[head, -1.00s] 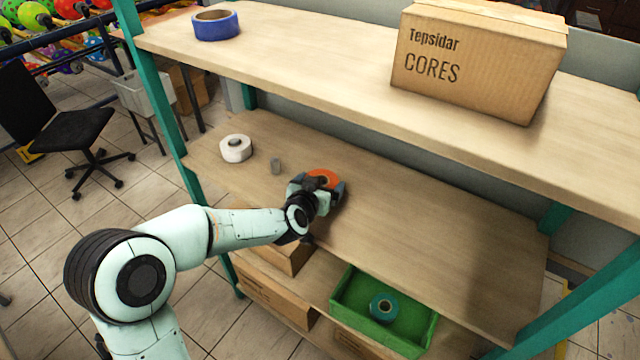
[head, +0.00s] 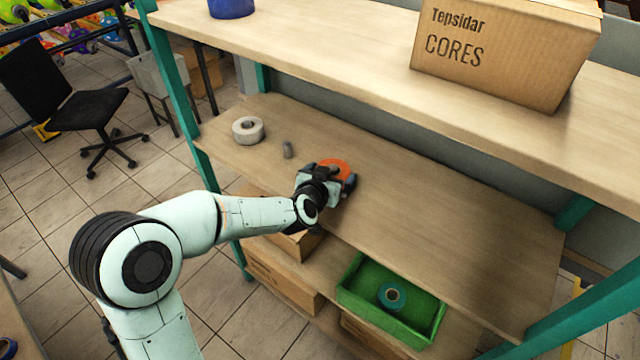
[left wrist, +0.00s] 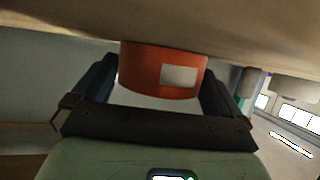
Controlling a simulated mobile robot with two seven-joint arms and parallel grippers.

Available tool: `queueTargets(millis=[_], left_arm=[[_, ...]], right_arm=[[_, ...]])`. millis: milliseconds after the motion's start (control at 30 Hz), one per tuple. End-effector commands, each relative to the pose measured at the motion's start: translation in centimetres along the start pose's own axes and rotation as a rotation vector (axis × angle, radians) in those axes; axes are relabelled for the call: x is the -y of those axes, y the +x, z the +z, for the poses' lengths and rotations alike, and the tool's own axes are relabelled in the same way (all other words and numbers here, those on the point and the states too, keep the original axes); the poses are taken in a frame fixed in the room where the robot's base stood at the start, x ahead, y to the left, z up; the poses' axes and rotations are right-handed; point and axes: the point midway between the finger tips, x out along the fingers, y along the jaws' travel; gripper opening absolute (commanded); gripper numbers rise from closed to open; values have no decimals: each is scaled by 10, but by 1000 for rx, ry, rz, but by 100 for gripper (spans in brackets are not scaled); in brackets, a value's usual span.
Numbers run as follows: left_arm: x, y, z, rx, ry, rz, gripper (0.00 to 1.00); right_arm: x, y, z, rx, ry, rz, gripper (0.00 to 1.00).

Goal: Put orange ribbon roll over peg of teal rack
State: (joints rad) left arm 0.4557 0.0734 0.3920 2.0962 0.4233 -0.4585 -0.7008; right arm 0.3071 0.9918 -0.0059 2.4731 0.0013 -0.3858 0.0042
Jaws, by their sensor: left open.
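The orange ribbon roll (head: 335,164) lies on the middle shelf of the teal rack (head: 177,90). My left gripper (head: 331,176) is at the roll, its open fingers on either side of it. In the left wrist view the orange roll (left wrist: 160,68), with a white label, sits between the two dark fingers (left wrist: 158,80); whether they touch it I cannot tell. A short grey upright stub (head: 287,149), which looks like a peg, stands on the same shelf to the left of the roll, apart from it. My right gripper is not in view.
A white roll (head: 248,128) lies left of the stub. The top shelf holds a blue roll (head: 231,8) and a carton marked CORES (head: 505,50). Below, a green bin (head: 425,324) holds a teal roll (head: 391,296). The middle shelf is clear to the right.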

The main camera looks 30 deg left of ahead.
Motion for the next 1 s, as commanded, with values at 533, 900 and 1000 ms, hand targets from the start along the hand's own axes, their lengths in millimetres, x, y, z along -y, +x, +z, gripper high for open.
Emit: queueTargets(millis=[533, 900, 1000], left_arm=[[0, -107, -6, -21, 2, -3, 100], [-1, -126, -6, -20, -1, -2, 100], [0, -126, -6, -20, 0, -2, 100]], right_arm=[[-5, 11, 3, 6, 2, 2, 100], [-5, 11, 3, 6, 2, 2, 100], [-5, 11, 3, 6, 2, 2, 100]])
